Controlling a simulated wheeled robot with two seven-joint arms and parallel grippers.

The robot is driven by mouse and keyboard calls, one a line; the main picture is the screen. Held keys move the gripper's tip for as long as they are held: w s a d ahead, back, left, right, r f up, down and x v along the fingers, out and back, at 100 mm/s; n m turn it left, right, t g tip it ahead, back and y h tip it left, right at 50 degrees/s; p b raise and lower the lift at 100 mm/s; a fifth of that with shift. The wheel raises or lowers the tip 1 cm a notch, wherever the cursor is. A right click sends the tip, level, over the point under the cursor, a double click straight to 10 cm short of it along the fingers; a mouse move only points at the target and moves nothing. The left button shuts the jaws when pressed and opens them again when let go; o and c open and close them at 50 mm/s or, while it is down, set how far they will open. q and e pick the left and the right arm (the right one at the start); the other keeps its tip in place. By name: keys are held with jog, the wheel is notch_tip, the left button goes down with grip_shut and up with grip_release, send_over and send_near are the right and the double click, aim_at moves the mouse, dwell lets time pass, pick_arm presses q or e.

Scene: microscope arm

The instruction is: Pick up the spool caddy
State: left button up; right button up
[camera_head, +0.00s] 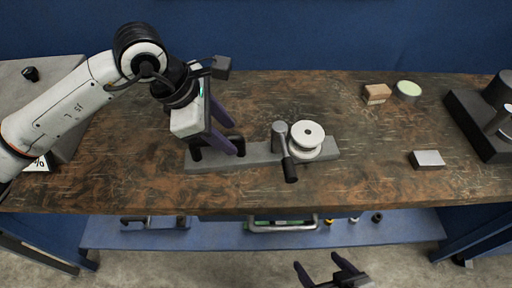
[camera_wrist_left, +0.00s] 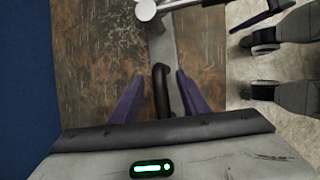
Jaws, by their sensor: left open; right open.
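The spool caddy is a long grey base plate (camera_head: 262,157) on the wooden bench, with a white spool (camera_head: 307,138), a metal post (camera_head: 280,130) with a dark-ended lever, and a black handle (camera_head: 196,153) at its left end. My left gripper (camera_head: 235,138) is open over the handle end and hides part of it. In the left wrist view, the black handle (camera_wrist_left: 160,92) shows between the two purple fingers of my left gripper (camera_wrist_left: 159,76), with gaps on both sides. My right gripper (camera_head: 317,263) is open and empty, low in front of the bench.
A wooden block (camera_head: 376,94), a pale green round piece (camera_head: 408,89) and a small grey-white box (camera_head: 428,159) lie to the right. A dark machine (camera_head: 480,120) stands at the far right. A blue lower shelf (camera_head: 210,234) holds several parts.

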pick_arm(q)
jog(key=shift+w+d+f, duration=0.2)
jog(key=shift+f, duration=0.45)
grip_shut()
dwell(0.9)
